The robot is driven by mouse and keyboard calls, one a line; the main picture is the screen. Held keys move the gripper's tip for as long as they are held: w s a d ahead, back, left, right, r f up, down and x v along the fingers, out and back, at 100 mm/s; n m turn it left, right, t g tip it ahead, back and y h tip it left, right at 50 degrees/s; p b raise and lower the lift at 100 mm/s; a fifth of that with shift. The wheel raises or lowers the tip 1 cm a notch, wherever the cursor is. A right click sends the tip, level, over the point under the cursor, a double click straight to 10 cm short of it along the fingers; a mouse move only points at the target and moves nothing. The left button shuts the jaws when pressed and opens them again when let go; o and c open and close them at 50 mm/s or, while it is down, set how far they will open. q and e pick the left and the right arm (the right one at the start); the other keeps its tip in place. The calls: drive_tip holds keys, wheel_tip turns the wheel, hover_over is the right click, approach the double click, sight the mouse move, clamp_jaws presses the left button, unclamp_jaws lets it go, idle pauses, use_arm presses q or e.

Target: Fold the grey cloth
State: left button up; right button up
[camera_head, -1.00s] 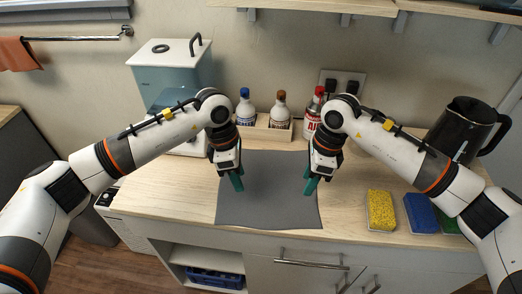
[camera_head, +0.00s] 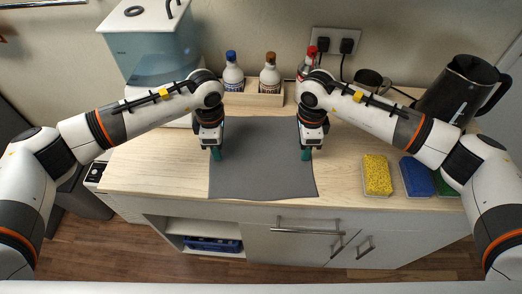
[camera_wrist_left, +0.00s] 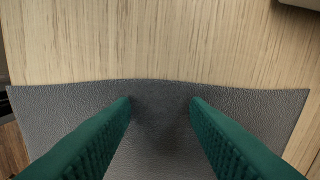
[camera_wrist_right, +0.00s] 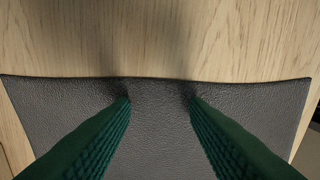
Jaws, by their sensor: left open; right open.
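The grey cloth (camera_head: 262,170) lies flat and spread out on the wooden counter, its front edge near the counter's front. My left gripper (camera_head: 215,154) points down over the cloth's left edge. In the left wrist view its green fingers (camera_wrist_left: 160,105) are apart, with the cloth (camera_wrist_left: 160,125) below them and nothing held. My right gripper (camera_head: 305,154) points down over the cloth's right edge. In the right wrist view its fingers (camera_wrist_right: 160,103) are apart near the edge of the cloth (camera_wrist_right: 160,130), also empty. I cannot tell whether the fingertips touch the cloth.
A wooden box with bottles (camera_head: 268,88) stands behind the cloth. A yellow sponge (camera_head: 377,175) and a blue sponge (camera_head: 416,177) lie to the right. A black kettle (camera_head: 462,92) stands at back right. A water tank (camera_head: 150,48) is at back left. Bare counter (camera_head: 160,165) shows left of the cloth.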

use_arm(q)
drive_tip(key=shift+f, duration=0.25)
use_arm(e)
drive_tip(key=shift+f, duration=0.2)
use_arm(q)
clamp_jaws()
use_arm(e)
clamp_jaws()
use_arm(q)
drive_tip(key=shift+r, duration=0.2)
use_arm(e)
drive_tip(key=shift+r, duration=0.2)
